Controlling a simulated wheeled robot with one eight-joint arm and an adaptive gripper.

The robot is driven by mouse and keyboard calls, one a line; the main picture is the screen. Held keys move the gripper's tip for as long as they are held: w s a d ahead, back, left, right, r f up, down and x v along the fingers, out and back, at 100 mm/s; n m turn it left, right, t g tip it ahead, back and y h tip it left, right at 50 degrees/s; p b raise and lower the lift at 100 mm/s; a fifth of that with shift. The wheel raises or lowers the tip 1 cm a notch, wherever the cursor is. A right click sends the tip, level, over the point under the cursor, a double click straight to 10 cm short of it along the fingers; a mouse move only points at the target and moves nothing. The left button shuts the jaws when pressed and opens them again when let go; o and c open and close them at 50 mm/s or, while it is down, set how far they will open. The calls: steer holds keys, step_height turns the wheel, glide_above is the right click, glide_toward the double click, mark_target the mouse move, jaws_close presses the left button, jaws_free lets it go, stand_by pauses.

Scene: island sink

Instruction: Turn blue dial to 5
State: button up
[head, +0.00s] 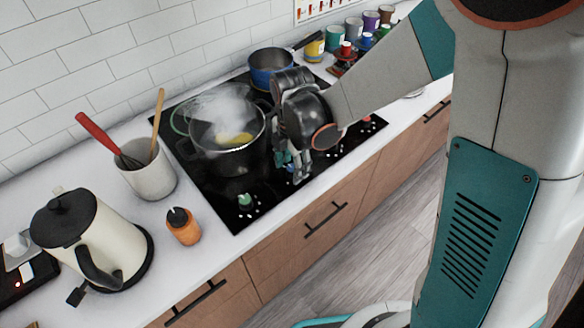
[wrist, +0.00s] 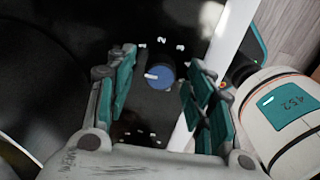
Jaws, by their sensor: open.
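The blue dial (wrist: 160,76) sits on the black cooktop (wrist: 205,22) in the wrist view. A short white pointer line on it points to the left of the picture. My gripper (wrist: 157,84) is open, with one teal-padded finger on each side of the dial. I cannot tell whether either finger touches it.
A steaming pot (head: 230,150) stands left of my gripper, and a blue pan (head: 270,70) stands behind it. A green dial (head: 245,199) is to the left. An orange shaker (head: 183,227) and a kettle (head: 85,240) stand on the counter.

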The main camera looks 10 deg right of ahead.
steer(key=c, duration=1.1)
